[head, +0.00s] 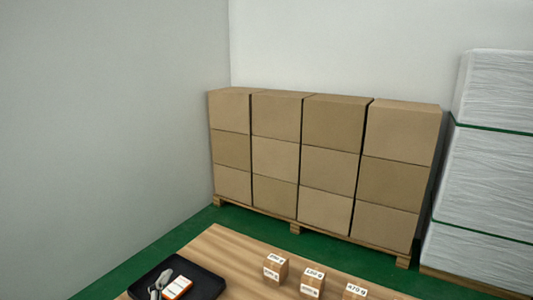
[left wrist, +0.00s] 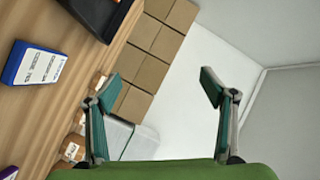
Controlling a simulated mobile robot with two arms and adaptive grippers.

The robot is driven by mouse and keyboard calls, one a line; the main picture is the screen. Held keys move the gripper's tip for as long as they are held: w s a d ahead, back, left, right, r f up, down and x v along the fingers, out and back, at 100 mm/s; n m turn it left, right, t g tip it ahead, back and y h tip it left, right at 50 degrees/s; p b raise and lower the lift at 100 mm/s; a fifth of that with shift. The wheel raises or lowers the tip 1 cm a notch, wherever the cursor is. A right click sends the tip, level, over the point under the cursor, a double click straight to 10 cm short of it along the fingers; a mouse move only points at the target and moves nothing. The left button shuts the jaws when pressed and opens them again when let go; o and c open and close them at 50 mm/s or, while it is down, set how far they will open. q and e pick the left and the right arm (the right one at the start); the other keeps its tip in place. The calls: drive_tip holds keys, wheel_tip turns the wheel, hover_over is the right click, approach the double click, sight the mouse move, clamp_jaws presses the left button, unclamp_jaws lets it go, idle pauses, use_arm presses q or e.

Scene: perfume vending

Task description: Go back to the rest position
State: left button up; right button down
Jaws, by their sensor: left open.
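In the left wrist view my left gripper (left wrist: 162,88) is open, its two teal-padded fingers wide apart with nothing between them. It is tilted, with the wooden table to the left and the wall beyond. A black tray (head: 207,282) lies at the table's near left in the head view and holds a white and orange box (head: 178,288). A small grey shape (head: 158,284) shows over the tray; I cannot tell whether it is part of my gripper. My right gripper is in neither view.
Several small labelled cartons (head: 275,271) stand on the wooden table (head: 232,252). A blue and white box (left wrist: 36,65) lies on the table in the wrist view. Stacked brown boxes (head: 325,165) and wrapped white stacks (head: 485,165) stand behind. Green floor lies between.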

use_arm(q)
drive_tip(key=s+a+f+n+g+y, duration=0.1)
drive_tip(key=s+a+f+n+g, duration=0.2)
drive_tip(key=s+f+n+g, duration=0.7)
drive_tip(key=s+d+f+g+h, duration=0.1)
drive_tip(key=s+f+g, duration=0.1)
drive_tip(key=s+f, duration=0.5)
drive_tip(key=s+d+f+g, duration=0.1)
drive_tip(key=s+f, duration=0.3)
drive_tip(key=s, duration=0.6)
wheel_tip(320, 180, down, 26)
drive_tip(key=s+f+g, duration=0.1)
drive_tip(key=s, duration=0.2)
drive_tip(key=s+a+f, duration=0.1)
drive_tip(key=s+f, duration=0.6)
drive_tip(key=s, duration=0.1)
drive_tip(key=s+a+f+g, duration=0.1)
drive_tip(key=s+a+f, duration=0.1)
drive_tip(key=s+f, duration=0.5)
drive_tip(key=shift+s+a+f+m, duration=0.25)
drive_tip(key=shift+s+m, duration=0.15)
drive_tip(key=shift+s, duration=0.25)
